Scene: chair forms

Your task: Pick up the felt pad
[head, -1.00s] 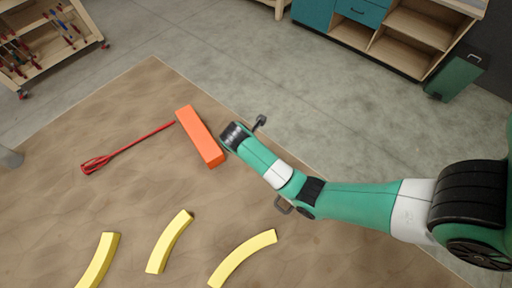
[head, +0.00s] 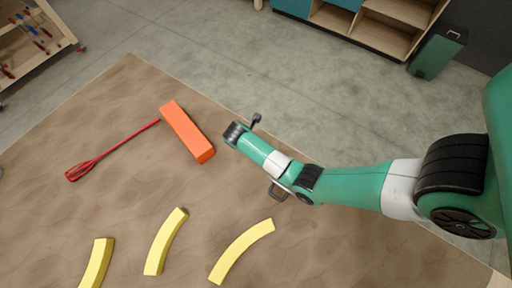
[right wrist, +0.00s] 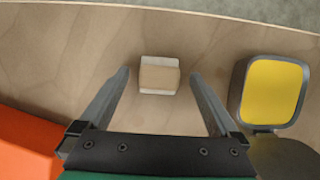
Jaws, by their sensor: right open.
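What appears to be the felt pad (right wrist: 159,77) is a small beige block with pale white edges. It lies on the wood-grained surface in the right wrist view. My right gripper (right wrist: 158,73) is open, with one finger on each side of the pad in the picture and gaps on both sides. Nothing shows between the fingers as held. In the head view my right arm reaches in from the right, and its fingers and the pad cannot be made out there. My left gripper is not in view.
A yellow-faced object with a dark rim (right wrist: 272,92) stands right of the fingers. Yellow curved pieces (head: 243,250) lie nearer. The brown work surface (head: 120,210) has free room between them.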

